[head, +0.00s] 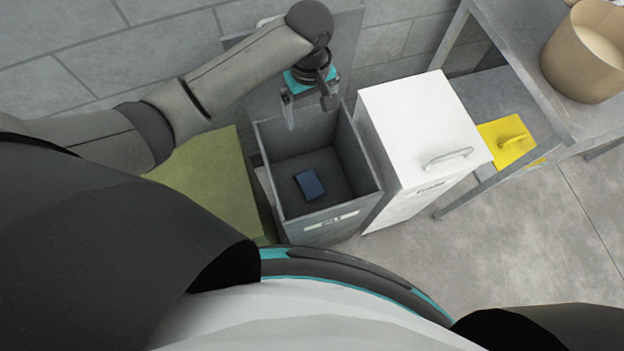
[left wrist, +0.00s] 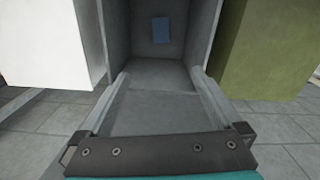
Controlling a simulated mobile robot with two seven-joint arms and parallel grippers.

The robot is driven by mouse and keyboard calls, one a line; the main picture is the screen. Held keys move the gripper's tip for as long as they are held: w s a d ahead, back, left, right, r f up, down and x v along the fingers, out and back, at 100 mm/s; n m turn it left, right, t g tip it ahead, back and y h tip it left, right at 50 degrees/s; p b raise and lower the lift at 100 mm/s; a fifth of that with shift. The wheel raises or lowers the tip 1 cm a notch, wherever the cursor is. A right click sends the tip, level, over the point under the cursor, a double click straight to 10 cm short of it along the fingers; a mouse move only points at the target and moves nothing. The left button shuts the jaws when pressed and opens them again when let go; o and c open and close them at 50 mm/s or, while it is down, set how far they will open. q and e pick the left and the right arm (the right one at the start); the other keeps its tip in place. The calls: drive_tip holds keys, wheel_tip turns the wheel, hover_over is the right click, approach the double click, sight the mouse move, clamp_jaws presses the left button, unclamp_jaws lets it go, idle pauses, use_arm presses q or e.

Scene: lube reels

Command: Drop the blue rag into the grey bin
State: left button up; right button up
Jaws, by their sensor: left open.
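The blue rag (head: 310,184) lies flat on the floor of the open grey bin (head: 325,228). It also shows in the left wrist view (left wrist: 161,30), inside the bin, whose inner wall (left wrist: 205,30) is beside it. My left gripper (head: 308,108) is above the back edge of the bin, apart from the rag, with its fingers spread and nothing between them. In the left wrist view its two fingers (left wrist: 160,95) point toward the bin. My right gripper is not in view.
A white cabinet (head: 415,125) with a handle stands close to the bin's right. A green box (head: 212,175) stands to its left. A metal table (head: 520,40) at the right holds a tan pot (head: 575,65); a yellow object (head: 505,140) is below it. Floor at the lower right is clear.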

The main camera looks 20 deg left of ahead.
use_arm(q)
wheel_tip(320, 180, up, 5)
drive_tip(key=shift+r+p, duration=0.1)
drive_tip(key=shift+p, duration=0.3)
drive_tip(key=shift+s, duration=0.15)
